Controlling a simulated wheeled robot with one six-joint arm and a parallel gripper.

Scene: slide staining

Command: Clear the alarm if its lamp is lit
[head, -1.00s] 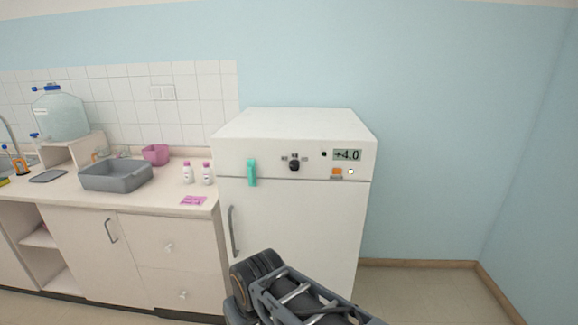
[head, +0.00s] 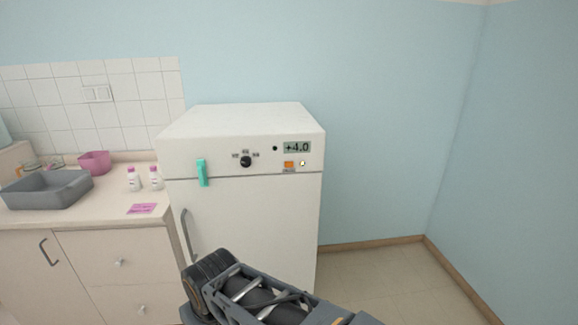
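A white fridge-like cabinet (head: 255,215) stands against the blue wall. Its top panel has a display (head: 297,147) reading +4.0, a black knob (head: 246,161) and a small black dot (head: 275,148). Below the display is an orange button (head: 288,164) with a small label under it. Right beside the button is a small lamp (head: 303,163) that looks bright, pale yellow-white. My arm shows at the bottom, in front of the cabinet's lower door. The gripper's fingers are not visible.
A teal clip-like piece (head: 202,172) hangs on the panel's left, above the door handle (head: 188,235). The counter at left holds a grey basin (head: 47,190), a pink tub (head: 95,162), two small bottles (head: 134,179) and a pink card (head: 142,209). Floor right of the cabinet is clear.

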